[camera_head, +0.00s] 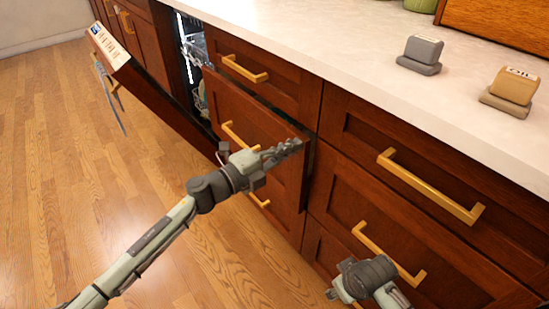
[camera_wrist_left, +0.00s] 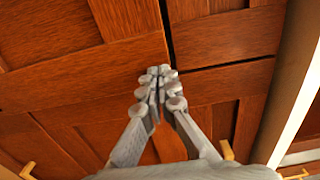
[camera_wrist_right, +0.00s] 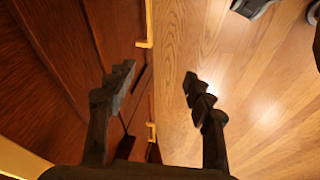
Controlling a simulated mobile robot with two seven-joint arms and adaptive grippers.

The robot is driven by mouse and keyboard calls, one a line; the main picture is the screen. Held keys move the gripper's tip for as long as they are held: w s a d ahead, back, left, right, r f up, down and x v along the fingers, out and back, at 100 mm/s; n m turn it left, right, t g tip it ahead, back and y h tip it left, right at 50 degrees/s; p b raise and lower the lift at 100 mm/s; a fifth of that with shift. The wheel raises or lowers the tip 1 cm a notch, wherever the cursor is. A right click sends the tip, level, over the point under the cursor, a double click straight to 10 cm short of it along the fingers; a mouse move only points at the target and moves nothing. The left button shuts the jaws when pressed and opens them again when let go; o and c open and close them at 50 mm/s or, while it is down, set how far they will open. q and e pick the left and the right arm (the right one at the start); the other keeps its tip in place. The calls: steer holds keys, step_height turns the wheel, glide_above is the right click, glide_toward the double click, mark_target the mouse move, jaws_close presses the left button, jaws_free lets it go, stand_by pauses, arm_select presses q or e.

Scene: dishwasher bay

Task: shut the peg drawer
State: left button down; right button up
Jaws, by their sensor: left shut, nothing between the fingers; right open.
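The peg drawer, which I take to be the brown drawer (camera_head: 245,112) under the top one, stands a little out from the cabinet. It has a yellow bar handle (camera_head: 238,136), partly hidden by my arm. My left gripper (camera_head: 296,146) is shut and empty, its tips at the right part of that drawer's front. In the left wrist view the shut fingertips (camera_wrist_left: 158,72) are close to the brown panels by a dark gap; I cannot tell whether they touch. My right gripper (camera_wrist_right: 160,85) is open and empty, low beside the right-hand drawers.
The dishwasher door (camera_head: 150,95) hangs open at the left. Closed drawers with yellow handles (camera_head: 430,187) fill the right. The pale counter (camera_head: 320,45) carries a grey block (camera_head: 420,53) and a tan block (camera_head: 513,88). The wooden floor (camera_head: 60,150) is clear.

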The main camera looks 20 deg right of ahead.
arm_select(q)
steer(key=x, duration=0.3)
steer(key=shift+w+d+r+b, duration=0.1)
steer(key=shift+d+b, duration=0.1)
steer(key=shift+b, duration=0.15)
arm_select(e)
steer(key=shift+v, duration=1.05)
steer(key=shift+w+d, duration=0.1)
